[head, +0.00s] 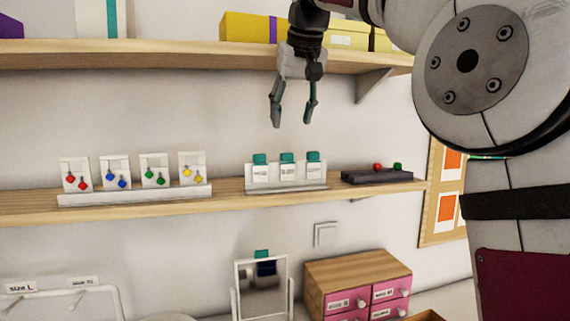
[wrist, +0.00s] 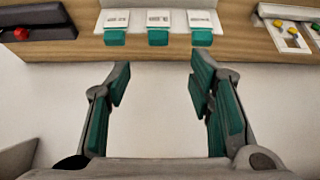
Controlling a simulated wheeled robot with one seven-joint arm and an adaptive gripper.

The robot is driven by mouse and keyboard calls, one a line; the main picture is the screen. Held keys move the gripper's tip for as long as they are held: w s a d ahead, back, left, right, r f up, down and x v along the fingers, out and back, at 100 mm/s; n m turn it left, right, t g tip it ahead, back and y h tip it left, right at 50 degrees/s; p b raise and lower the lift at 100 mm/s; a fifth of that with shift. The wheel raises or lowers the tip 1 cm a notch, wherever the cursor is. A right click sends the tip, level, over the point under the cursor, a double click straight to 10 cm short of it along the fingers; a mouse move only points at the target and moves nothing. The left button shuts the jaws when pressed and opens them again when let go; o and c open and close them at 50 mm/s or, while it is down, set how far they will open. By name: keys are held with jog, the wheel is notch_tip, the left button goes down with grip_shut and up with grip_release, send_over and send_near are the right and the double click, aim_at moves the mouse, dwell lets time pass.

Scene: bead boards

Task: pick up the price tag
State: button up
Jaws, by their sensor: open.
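Three white price tags with teal tops stand in a row in a pale holder (head: 287,189) on the middle shelf: a left tag (head: 260,171), a middle tag (head: 287,171) and a right tag (head: 313,170). Which one is meant cannot be told. In the wrist view the middle tag (wrist: 158,20) lies between the lines of my fingers, with the others to either side. My gripper (head: 292,117) is open and empty, pointing down above the tags and apart from them. Its teal-padded fingers also show in the wrist view (wrist: 160,72).
On the same shelf (head: 228,190), a stand of earring cards (head: 135,196) is to the left and a dark tray (head: 377,177) with red and green beads to the right. The upper shelf (head: 170,56) holds boxes. A mirror (head: 262,285) and pink drawers (head: 358,285) are below.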

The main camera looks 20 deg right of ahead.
aim_at(287, 153)
jog(key=shift+s+p+x, duration=0.2)
jog(key=shift+p+x, duration=0.6)
jog(key=shift+x, duration=3.6)
jog(key=shift+d+f, duration=0.15)
jog(key=c, duration=0.8)
